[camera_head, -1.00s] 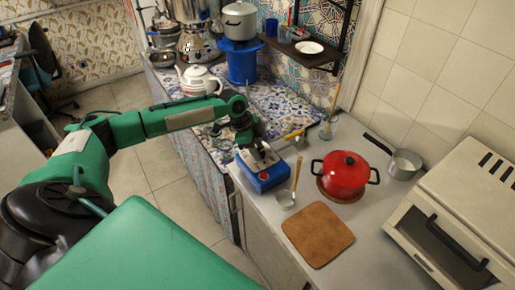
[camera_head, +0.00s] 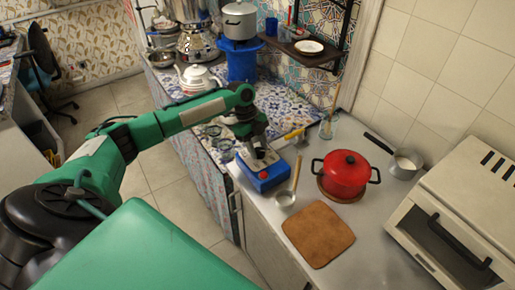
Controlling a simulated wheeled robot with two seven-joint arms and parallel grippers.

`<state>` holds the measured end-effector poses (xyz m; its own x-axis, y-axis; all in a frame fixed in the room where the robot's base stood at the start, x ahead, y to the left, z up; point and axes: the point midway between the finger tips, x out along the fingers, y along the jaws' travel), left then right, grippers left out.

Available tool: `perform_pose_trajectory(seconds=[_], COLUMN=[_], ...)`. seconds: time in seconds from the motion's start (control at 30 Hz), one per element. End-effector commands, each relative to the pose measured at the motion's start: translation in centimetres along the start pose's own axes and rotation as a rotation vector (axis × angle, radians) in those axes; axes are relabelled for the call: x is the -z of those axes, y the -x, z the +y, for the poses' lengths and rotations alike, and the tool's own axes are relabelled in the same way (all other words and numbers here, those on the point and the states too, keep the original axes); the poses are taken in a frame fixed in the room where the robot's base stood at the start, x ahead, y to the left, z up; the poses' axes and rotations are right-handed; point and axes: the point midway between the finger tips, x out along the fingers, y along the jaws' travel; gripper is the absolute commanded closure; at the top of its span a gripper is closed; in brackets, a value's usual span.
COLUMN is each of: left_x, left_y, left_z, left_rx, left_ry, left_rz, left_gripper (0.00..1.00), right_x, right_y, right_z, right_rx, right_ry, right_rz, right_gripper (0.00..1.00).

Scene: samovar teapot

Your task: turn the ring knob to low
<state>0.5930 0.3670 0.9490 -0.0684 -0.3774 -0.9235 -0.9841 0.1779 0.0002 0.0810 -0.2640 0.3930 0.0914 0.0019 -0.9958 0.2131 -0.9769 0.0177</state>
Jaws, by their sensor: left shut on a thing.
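A small blue box (camera_head: 264,182) with a red spot on its front face stands on the worktop near its left edge. My left gripper (camera_head: 258,158) points down at the pale top of this box and is shut. The ring knob itself is hidden by the fingers, and its setting cannot be read; the grip appears to be on it. My right gripper is not in view.
A red lidded pot (camera_head: 345,172) stands right of the box. A ladle (camera_head: 286,198) and a brown board (camera_head: 318,235) lie in front. A glass (camera_head: 327,129) and a yellow-handled tool (camera_head: 294,134) are behind. A white teapot (camera_head: 197,79) stands farther back.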

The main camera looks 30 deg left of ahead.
Motion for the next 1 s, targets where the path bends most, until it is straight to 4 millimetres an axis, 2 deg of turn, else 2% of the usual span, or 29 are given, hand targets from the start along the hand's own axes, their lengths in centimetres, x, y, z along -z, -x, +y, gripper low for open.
perform_pose_trajectory(seconds=[0.4, 0.93, 0.97, 1.0], left_x=[-0.01, -0.02, -0.02, -0.02], left_y=[-0.13, -0.11, -0.11, -0.11], left_z=[-0.10, -0.07, -0.07, -0.08], left_rx=[-0.073, -0.084, -0.084, -0.084], left_ry=[-0.175, -0.198, -0.198, -0.198], left_rz=[-0.001, -0.001, -0.001, -0.001], left_gripper=[0.85, 0.85, 0.59, 0.51], right_x=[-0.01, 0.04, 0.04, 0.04], right_y=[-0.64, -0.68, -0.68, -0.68], right_z=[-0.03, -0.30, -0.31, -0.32], right_rx=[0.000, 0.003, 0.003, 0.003], right_ry=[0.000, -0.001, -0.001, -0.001], right_rz=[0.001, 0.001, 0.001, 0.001], right_gripper=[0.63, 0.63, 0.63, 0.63])
